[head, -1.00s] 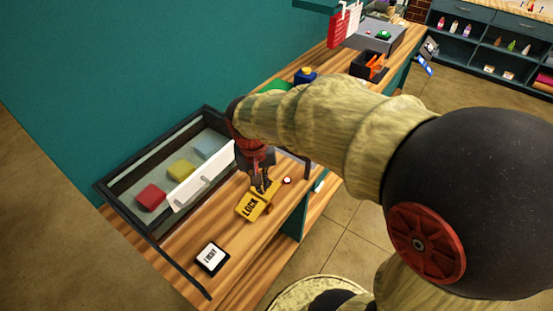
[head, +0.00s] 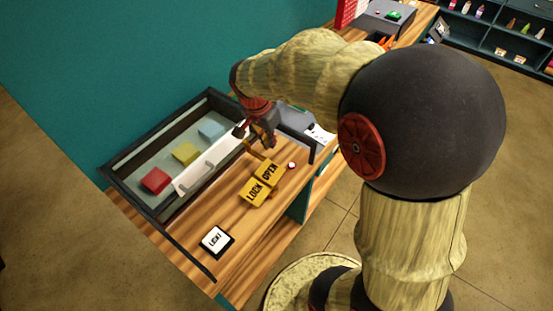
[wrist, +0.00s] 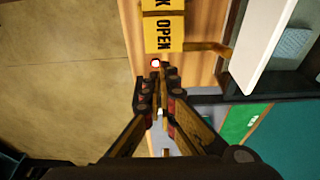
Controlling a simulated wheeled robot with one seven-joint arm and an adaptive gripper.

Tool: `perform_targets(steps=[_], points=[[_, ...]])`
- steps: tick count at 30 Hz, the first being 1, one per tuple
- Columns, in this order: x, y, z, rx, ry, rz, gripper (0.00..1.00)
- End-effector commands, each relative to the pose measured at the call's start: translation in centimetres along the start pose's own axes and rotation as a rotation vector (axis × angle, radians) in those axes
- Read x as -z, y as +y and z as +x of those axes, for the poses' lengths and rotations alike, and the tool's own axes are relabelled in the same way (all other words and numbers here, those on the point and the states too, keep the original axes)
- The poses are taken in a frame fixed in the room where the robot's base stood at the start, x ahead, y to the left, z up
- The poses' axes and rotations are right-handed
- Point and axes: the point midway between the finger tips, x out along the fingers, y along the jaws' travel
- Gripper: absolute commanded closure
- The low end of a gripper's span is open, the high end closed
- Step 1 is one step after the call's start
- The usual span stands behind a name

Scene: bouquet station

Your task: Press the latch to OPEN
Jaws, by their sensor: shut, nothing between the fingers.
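The latch is a yellow two-part plate (head: 262,184) on the wooden counter. Its halves read LOCK and OPEN; OPEN is on the far side in the head view. Which half sits lower I cannot tell. In the wrist view the OPEN half (wrist: 164,35) is at the top, with a brass arm (wrist: 212,47) running from it toward a white panel. My gripper (head: 266,144) is shut and empty, beyond the OPEN half and apart from it in the head view. Its closed fingertips (wrist: 160,76) show below the latch in the wrist view.
A small red-and-white round piece (head: 292,166) sits beside OPEN. A framed bin (head: 120,172) with red, yellow and blue blocks and a white handled panel (head: 196,178) lies left. A LIGHT switch (head: 215,240) is nearer.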

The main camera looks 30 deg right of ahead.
Motion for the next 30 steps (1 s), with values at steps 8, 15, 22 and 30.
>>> perform_targets(steps=[8,15,22,30], points=[[-0.1,0.1,3.0,-0.005,-0.003,-0.001,1.0],[-0.1,0.2,7.8,-0.005,-0.003,-0.002,1.0],[0.0,0.1,11.7,-0.003,-0.001,-0.001,1.0],[0.0,0.0,13.8,-0.001,-0.001,-0.002,1.0]])
